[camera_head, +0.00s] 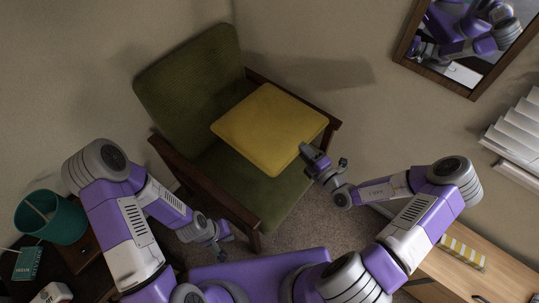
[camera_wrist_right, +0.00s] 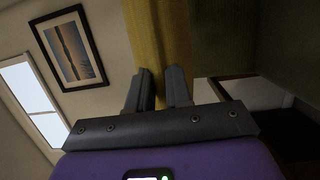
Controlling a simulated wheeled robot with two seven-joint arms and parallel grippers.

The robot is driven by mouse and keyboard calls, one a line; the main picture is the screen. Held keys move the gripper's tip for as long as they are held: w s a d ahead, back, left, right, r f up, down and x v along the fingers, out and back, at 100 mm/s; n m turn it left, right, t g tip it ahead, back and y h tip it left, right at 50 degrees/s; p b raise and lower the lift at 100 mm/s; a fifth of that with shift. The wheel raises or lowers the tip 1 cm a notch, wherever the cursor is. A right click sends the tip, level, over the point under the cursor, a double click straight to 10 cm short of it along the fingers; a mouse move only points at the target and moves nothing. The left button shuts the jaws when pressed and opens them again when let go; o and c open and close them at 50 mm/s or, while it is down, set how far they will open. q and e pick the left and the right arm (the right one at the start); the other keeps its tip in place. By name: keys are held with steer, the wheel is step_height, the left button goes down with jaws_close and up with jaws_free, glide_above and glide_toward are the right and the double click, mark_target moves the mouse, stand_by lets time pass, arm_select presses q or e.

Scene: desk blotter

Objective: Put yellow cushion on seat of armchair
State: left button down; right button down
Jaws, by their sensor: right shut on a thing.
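The yellow cushion (camera_head: 265,126) is in the middle of the head view, over the right part of the armchair (camera_head: 190,80), which has a green back, a green seat (camera_head: 262,197) and dark wooden arms. It covers part of the seat and of the right armrest; I cannot tell how far above the seat it is. My right gripper (camera_head: 306,152) is shut on the cushion's near right edge. In the right wrist view, the cushion (camera_wrist_right: 158,35) rises from between the two fingers (camera_wrist_right: 160,88). My left gripper (camera_head: 222,236) is low beside the chair's front left, apart from the cushion; its jaw opening is unclear.
A teal lamp (camera_head: 62,217) and a teal book (camera_head: 28,263) are on dark furniture at the lower left. A wooden desk (camera_head: 475,275) with a yellow striped item (camera_head: 462,254) is at the lower right. A mirror (camera_head: 468,45) hangs on the wall.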

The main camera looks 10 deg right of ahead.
steer(key=shift+n+y, duration=0.4)
steer(key=shift+y, duration=0.2)
steer(key=f+b, duration=0.2)
steer(key=f, duration=0.7)
steer(key=d+f+b, duration=0.1)
steer(key=f+b, duration=0.1)
steer(key=f, duration=0.7)
steer(key=w+d+f+b, duration=0.1)
steer(key=f+b, duration=0.2)
steer(key=f, duration=0.6)
steer(key=shift+w+d+f, duration=0.1)
steer(key=shift+d+f, duration=0.1)
steer(key=shift+f, duration=0.2)
step_height(320, 180, down, 5)
steer(key=shift+r+b, duration=0.1)
steer(key=shift+b, duration=1.1)
steer(key=c, duration=1.1)
jaws_free()
steer(key=shift+o, duration=0.2)
